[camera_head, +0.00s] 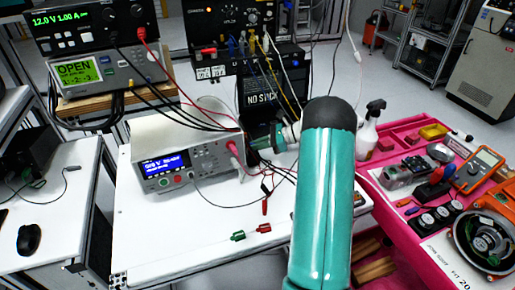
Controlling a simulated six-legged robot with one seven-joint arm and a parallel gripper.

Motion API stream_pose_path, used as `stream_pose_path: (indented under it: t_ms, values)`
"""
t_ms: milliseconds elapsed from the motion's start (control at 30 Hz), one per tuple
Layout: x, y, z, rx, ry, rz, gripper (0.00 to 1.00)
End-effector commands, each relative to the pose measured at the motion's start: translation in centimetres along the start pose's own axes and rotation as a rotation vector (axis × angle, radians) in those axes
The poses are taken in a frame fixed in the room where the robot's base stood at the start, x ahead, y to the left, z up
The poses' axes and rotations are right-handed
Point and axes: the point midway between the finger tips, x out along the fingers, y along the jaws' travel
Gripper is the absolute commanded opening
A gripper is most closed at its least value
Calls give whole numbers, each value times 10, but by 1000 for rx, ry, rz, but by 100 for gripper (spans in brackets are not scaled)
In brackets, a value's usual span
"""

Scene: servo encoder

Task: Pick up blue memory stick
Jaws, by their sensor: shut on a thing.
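My teal arm reaches up from the bottom and bends left at a dark elbow. My gripper (256,143) is small in view, just right of the white bench meter (188,158), close to its right front corner. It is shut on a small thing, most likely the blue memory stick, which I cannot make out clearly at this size. Whether the gripper touches the meter cannot be told. No other blue stick shows plainly on the white bench top (170,225).
Red and black leads hang before the meter, by red and green clips (238,236). A spray bottle (369,130) and a pink tool tray (412,225) are at right. The bench's front left is clear.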

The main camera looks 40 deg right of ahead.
Motion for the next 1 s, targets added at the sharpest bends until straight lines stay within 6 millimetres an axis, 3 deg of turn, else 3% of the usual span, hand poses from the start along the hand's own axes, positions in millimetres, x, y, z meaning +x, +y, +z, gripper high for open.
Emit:
stream_pose_path:
  t_ms: [167, 433, 700, 1000]
  values:
    - [-14, 12, 26, -2, -1, -1, 0]
    - [-39, 54, 68, -2, 0, -1, 0]
    - [-56, 109, 85, -1, 0, -1, 0]
    - [-65, 137, 94, -1, 0, 0, 0]
